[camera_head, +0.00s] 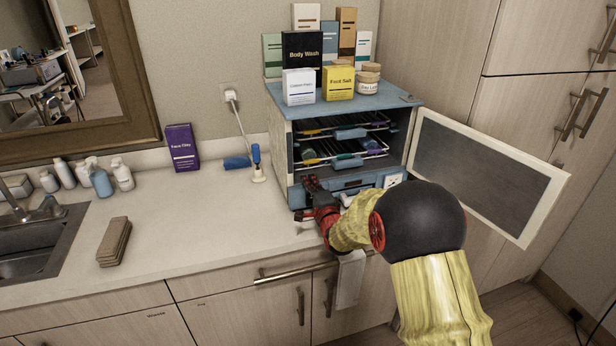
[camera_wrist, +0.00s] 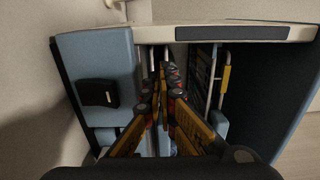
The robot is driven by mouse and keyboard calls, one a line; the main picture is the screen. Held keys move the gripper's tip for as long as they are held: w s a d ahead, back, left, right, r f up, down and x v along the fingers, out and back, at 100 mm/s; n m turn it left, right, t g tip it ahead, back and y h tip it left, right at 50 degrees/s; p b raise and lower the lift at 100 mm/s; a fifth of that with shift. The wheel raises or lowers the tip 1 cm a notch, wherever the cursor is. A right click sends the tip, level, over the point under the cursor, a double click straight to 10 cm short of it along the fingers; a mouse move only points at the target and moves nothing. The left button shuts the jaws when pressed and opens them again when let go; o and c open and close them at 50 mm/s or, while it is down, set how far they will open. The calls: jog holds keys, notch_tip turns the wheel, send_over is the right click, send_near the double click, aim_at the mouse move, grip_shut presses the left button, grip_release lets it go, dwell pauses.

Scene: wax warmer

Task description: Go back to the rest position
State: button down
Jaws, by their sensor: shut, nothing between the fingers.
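My gripper (camera_head: 312,187) is at the lower front of the blue and white wax warmer cabinet (camera_head: 281,150), near its bottom edge. In the wrist view my gripper (camera_wrist: 169,72) has its two fingers together, with nothing seen between them. The cabinet door (camera_head: 490,175) stands wide open to the right. Inside the cabinet are two wire racks (camera_head: 345,160) with small coloured items on them. In the wrist view the blue cabinet side (camera_wrist: 100,60) and racks lie around and beyond the fingers. My forearm hides part of the cabinet's lower right front.
Several boxes and jars stand on top of the cabinet, among them a black Body Wash box (camera_head: 302,52) and a yellow box (camera_head: 338,83). A purple box (camera_head: 182,148), brown folded towels (camera_head: 114,242) and a sink (camera_head: 35,245) are to the left.

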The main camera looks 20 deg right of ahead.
jog(key=s+a+r+n+g+h+p, duration=0.1)
jog(key=s+r+n+g, duration=0.25)
jog(key=s, duration=0.75)
jog(key=s+r+n+g+p, duration=0.15)
jog(key=s+r+n, duration=0.35)
jog(key=s, duration=0.5)
jog(key=s+a+n+g, duration=0.1)
jog(key=s+n+g, duration=0.2)
jog(key=s, duration=1.2)
jog(key=s+a+f+n+g+b, duration=0.1)
jog(key=s+n+g, duration=0.3)
jog(key=s, duration=1.1)
jog(key=shift+s+a+n, duration=0.15)
jog(key=shift+a+n, duration=0.55)
jog(key=shift+n, duration=0.35)
jog(key=shift+d, duration=0.1)
